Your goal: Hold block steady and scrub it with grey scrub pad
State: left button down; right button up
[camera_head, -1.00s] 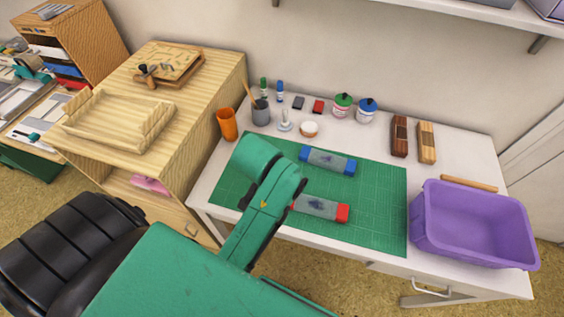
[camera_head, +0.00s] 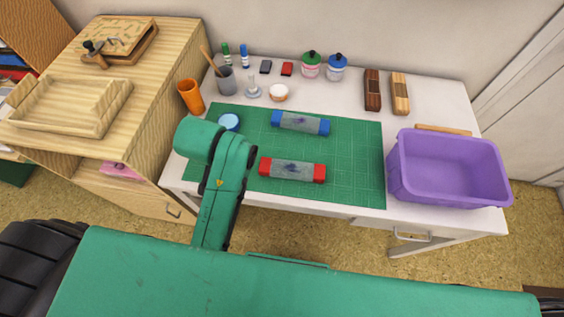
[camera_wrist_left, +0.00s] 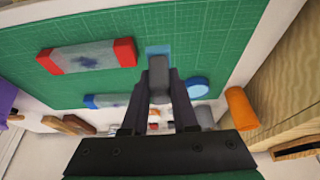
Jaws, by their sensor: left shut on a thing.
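A grey block with red ends (camera_head: 292,169) and a dark ink smudge lies on the green cutting mat (camera_head: 350,170); it also shows in the left wrist view (camera_wrist_left: 87,57). A similar block with blue ends (camera_head: 300,123) lies behind it. In the left wrist view my left gripper (camera_wrist_left: 158,72) is shut on a small flat blue piece (camera_wrist_left: 158,50), which shows past the fingertips over the mat. Whether this is the grey scrub pad I cannot tell. In the head view my left arm hides this gripper, left of the red-ended block. My right gripper is out of view.
A round light-blue thing (camera_head: 229,122) lies on the mat beside my arm. An orange cup (camera_head: 191,97) and a grey cup (camera_head: 227,80) stand at the back left. A purple bin (camera_head: 447,170) stands at the right. The mat's right part is clear.

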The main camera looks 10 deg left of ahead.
pick_arm(q)
jog(key=shift+a, duration=0.35)
jog(key=shift+w+d, duration=0.2)
jog(key=shift+w, duration=0.05)
jog(key=w+d+r+m+g+h, duration=0.2)
jog(key=d+m, duration=0.7)
jog(key=w+d+r+m+g+h, duration=0.2)
jog(key=d+r+m, duration=0.1)
jog(key=d+m, duration=0.55)
jog(key=shift+m, duration=0.25)
jog(key=shift+s+a+f, duration=0.1)
jog(key=shift+s+f, duration=0.05)
jog(key=shift+f, duration=1.15)
jog(key=shift+s+a+f, duration=0.1)
jog(key=shift+s+f, duration=0.05)
jog(key=shift+f, duration=1.1)
